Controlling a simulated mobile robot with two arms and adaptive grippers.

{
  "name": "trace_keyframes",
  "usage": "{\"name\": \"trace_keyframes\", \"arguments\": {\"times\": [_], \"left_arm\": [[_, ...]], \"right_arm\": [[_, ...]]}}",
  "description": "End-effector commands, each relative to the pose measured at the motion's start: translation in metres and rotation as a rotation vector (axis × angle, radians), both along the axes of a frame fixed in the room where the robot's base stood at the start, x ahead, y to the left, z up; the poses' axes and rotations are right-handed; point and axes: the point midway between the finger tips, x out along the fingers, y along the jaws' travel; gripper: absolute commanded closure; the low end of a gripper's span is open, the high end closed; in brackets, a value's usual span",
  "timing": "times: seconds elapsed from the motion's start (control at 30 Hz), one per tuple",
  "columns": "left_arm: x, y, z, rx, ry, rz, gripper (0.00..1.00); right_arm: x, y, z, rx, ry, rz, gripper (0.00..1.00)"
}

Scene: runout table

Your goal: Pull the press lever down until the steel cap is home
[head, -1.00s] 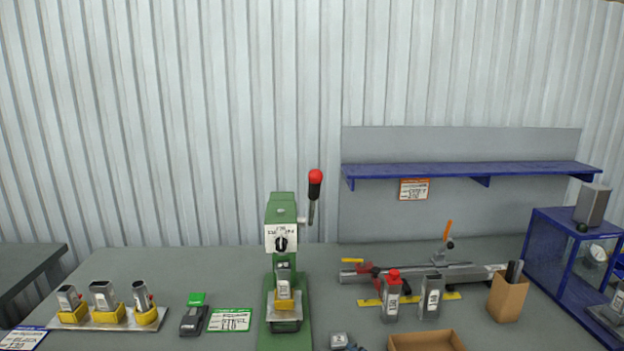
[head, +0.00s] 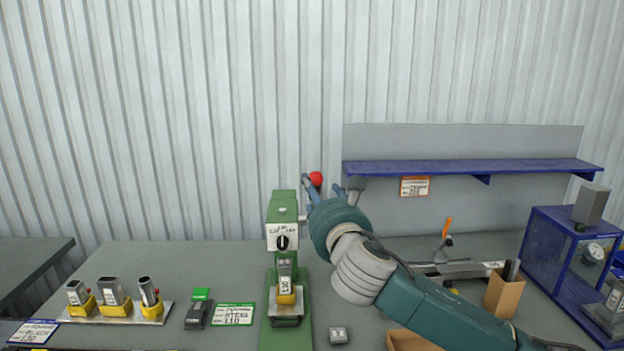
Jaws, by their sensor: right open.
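The green press (head: 283,222) stands upright at the middle of the table. Its lever's red knob (head: 316,179) shows at the top right of the press, and the lever rod below it is hidden behind my right arm. A steel part in a yellow holder (head: 286,287) sits under the press head; I cannot tell the cap's seating from here. My right gripper (head: 327,186) is open, with its fingers on either side of the red knob; I cannot tell whether they touch it. My left gripper is not in view.
A tray with several yellow holders (head: 115,309) is at the left. A cardboard box (head: 409,341), a brown holder (head: 503,295) and a blue cabinet (head: 570,240) are at the right. A blue shelf (head: 470,169) is behind.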

Motion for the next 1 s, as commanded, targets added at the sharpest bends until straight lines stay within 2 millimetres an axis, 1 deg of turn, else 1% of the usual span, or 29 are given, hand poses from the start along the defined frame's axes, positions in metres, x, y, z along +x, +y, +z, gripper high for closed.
{"name": "trace_keyframes", "arguments": {"times": [0.03, 0.2, 0.4, 0.6, 0.87, 0.97, 1.0], "left_arm": [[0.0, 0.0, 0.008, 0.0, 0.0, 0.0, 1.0], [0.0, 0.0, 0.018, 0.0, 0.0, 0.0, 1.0], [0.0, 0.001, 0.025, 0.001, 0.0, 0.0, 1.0], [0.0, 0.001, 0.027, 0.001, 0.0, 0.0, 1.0], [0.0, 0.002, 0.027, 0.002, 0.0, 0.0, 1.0], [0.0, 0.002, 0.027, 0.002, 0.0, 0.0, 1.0], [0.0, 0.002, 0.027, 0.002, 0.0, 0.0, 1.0]], "right_arm": [[0.011, 0.001, 0.004, 0.001, 0.003, -0.003, 0.46], [0.04, 0.006, 0.003, 0.002, 0.002, -0.002, 0.46], [0.063, 0.009, 0.002, 0.003, 0.002, -0.001, 0.46], [0.072, 0.011, 0.0, 0.003, 0.001, -0.001, 0.46], [0.073, 0.011, 0.0, 0.003, 0.001, 0.0, 0.46], [0.073, 0.011, 0.0, 0.003, 0.001, 0.0, 0.64], [0.073, 0.011, 0.0, 0.003, 0.001, 0.0, 0.72]]}}
